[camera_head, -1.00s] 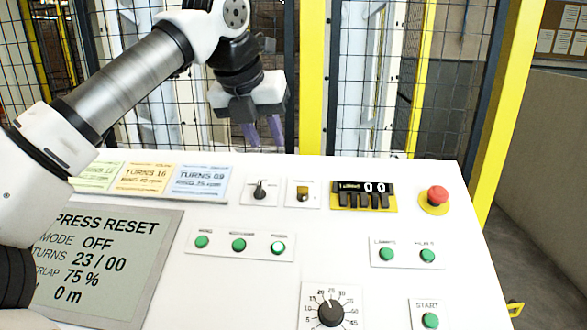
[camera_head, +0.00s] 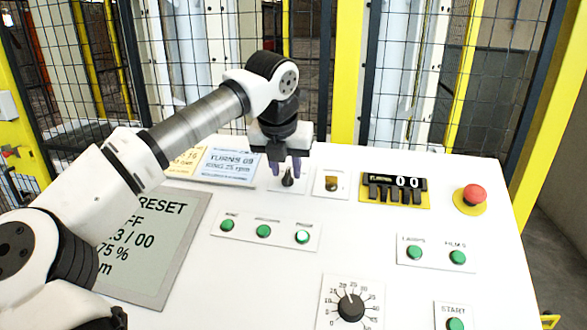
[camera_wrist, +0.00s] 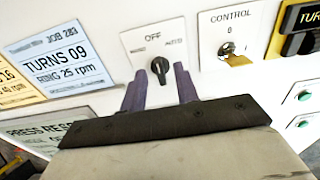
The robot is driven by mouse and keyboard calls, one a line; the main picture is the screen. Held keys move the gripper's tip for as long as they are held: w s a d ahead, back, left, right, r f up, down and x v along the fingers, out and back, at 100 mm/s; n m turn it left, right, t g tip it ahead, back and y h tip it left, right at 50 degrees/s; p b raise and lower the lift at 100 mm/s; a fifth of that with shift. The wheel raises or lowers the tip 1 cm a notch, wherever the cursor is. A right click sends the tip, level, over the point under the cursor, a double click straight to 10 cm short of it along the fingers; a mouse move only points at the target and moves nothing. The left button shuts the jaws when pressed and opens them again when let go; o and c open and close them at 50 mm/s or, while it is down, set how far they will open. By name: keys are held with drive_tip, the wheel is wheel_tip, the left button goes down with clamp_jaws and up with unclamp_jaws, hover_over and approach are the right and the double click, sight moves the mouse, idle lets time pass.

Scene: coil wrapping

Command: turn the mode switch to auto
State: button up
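The mode switch (camera_head: 288,177) is a small black knob on a white plate on the console. In the wrist view the knob (camera_wrist: 160,68) points up to OFF, with AUTO printed to its right. My gripper (camera_head: 286,168) is over the switch with its purple fingers pointing down. In the wrist view the open fingers (camera_wrist: 160,88) stand on either side of the knob's lower part, with a gap visible; whether they reach down around it I cannot tell. The display (camera_head: 155,245) is partly hidden by my arm; it shows turns and overlap values.
Right of the switch is the CONTROL key switch (camera_head: 331,183), then a counter (camera_head: 394,188) and a red emergency button (camera_head: 471,197). Green buttons (camera_head: 263,231) and a dial (camera_head: 350,307) lie nearer. Job cards (camera_head: 228,166) stand left. A mesh fence is behind.

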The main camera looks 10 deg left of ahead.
drive_tip(key=shift+w+f, duration=0.2)
drive_tip(key=shift+f, duration=0.25)
drive_tip(key=shift+c, duration=0.2)
clamp_jaws()
drive_tip(key=shift+m, duration=0.3)
drive_tip(key=m+b, duration=0.1)
drive_tip(key=m, duration=0.2)
drive_tip(key=shift+m, duration=0.3)
drive_tip(key=m+b, duration=0.1)
drive_tip(key=m, duration=0.3)
drive_tip(key=shift+d+m, duration=0.15)
drive_tip(key=shift+m, duration=0.15)
